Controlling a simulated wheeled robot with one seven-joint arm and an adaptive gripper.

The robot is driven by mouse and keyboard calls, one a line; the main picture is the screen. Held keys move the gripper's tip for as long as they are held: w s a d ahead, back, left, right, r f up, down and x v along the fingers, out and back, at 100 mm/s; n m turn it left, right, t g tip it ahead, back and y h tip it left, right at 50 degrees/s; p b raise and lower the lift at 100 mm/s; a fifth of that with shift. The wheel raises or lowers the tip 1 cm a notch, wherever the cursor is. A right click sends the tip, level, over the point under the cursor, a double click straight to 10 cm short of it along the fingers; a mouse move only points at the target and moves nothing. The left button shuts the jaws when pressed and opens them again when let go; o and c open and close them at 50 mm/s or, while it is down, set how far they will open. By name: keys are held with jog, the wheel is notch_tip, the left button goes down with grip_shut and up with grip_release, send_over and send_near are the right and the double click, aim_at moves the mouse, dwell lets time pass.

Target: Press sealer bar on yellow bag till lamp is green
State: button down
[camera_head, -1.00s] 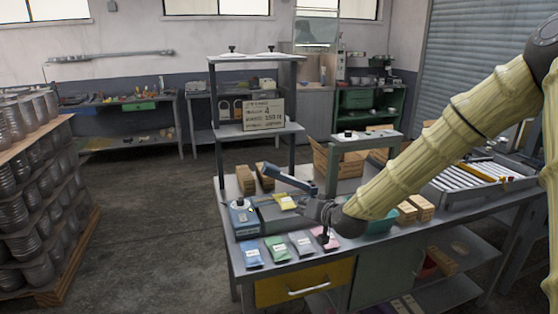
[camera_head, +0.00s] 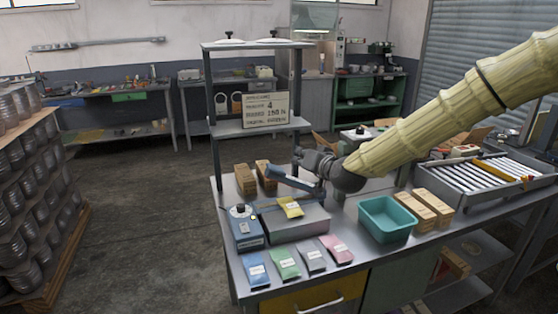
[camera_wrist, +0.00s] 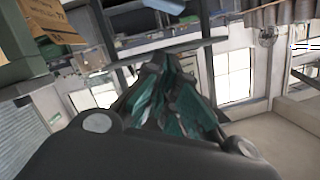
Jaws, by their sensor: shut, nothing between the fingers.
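The sealer (camera_head: 305,228) is a grey box on the bench with a blue control box (camera_head: 246,232) at its left. A small lamp (camera_head: 253,217) on the control box looks yellow. The yellow bag (camera_head: 291,208) lies on top of the sealer. The blue-grey sealer bar (camera_head: 292,182) is raised and slanted above the bag, apart from it. My gripper (camera_head: 308,160) is shut and empty, just above and behind the bar; I cannot tell whether it touches it. In the wrist view my closed fingers (camera_wrist: 170,85) point away from the bench.
Blue (camera_head: 256,269), green (camera_head: 284,263), grey (camera_head: 312,259) and pink (camera_head: 336,249) bags lie along the bench's front. A teal bin (camera_head: 387,219) and cardboard boxes (camera_head: 432,207) stand to the right. More boxes (camera_head: 245,180) and a shelf with a sign (camera_head: 265,110) are behind.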

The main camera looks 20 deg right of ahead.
jog(key=p, duration=0.4)
send_over(282, 171)
jog(key=d, duration=0.2)
jog(key=shift+s+f, duration=0.2)
jog(key=shift+f, duration=0.3)
jog(key=shift+s+f, duration=0.2)
jog(key=shift+f, duration=0.25)
jog(key=shift+w+a+f, duration=0.15)
jog(key=shift+a+f, duration=0.35)
jog(key=shift+f, duration=0.25)
jog(key=shift+a+f+p, duration=0.3)
jog(key=shift+f+p, duration=0.1)
jog(key=shift+f, duration=0.15)
jog(key=shift+a+f+p, duration=0.3)
jog(key=shift+f+p, duration=0.05)
jog(key=shift+f, duration=0.2)
jog(key=shift+f, duration=0.1)
